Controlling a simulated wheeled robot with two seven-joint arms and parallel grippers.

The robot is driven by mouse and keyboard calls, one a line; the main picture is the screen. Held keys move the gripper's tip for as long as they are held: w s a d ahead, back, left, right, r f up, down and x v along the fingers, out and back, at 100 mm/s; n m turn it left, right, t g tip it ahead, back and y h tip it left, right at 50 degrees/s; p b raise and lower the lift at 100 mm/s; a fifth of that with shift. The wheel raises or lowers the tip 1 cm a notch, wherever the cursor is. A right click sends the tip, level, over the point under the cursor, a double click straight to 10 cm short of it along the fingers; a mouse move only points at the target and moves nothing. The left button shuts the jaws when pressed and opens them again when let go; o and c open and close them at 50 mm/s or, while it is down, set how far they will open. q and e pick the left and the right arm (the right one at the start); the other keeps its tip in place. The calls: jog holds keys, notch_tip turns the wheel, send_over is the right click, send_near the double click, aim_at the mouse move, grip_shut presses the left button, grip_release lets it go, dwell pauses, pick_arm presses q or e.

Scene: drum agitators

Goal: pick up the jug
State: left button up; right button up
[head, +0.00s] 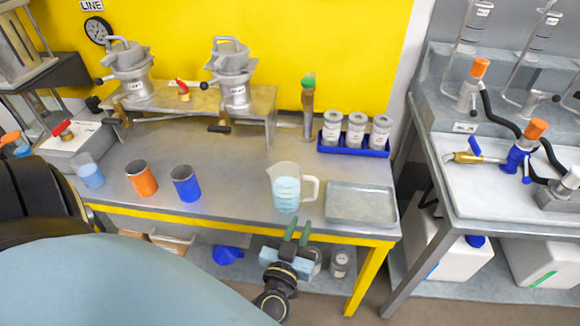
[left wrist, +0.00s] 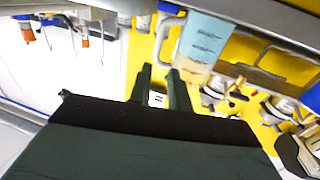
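The jug (head: 285,190) is clear, with pale blue liquid in it and a handle on its right side. It stands upright near the front edge of the workbench (head: 236,208). My left gripper (head: 298,228) is open and empty, just in front of the bench edge, below and slightly right of the jug, apart from it. In the left wrist view the jug (left wrist: 205,38) shows at the top, with its handle beyond the two green fingertips of my left gripper (left wrist: 160,84). My right gripper is not in view.
A metal tray (head: 361,217) lies right of the jug. A blue cup (head: 186,184), an orange cup (head: 141,179) and a clear beaker (head: 89,172) stand left. A blue rack (head: 352,149) of canisters is behind. The bench between cups and jug is clear.

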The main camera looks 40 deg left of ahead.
aim_at(315, 190)
pick_arm(q)
jog(key=x, duration=0.7)
jog(key=shift+w+a+b, duration=0.1)
jog(key=shift+w+b, duration=0.25)
jog(key=b+x, duration=0.1)
jog(key=x, duration=0.3)
jog(key=shift+w, duration=0.6)
jog(key=c, duration=0.4)
grip_shut()
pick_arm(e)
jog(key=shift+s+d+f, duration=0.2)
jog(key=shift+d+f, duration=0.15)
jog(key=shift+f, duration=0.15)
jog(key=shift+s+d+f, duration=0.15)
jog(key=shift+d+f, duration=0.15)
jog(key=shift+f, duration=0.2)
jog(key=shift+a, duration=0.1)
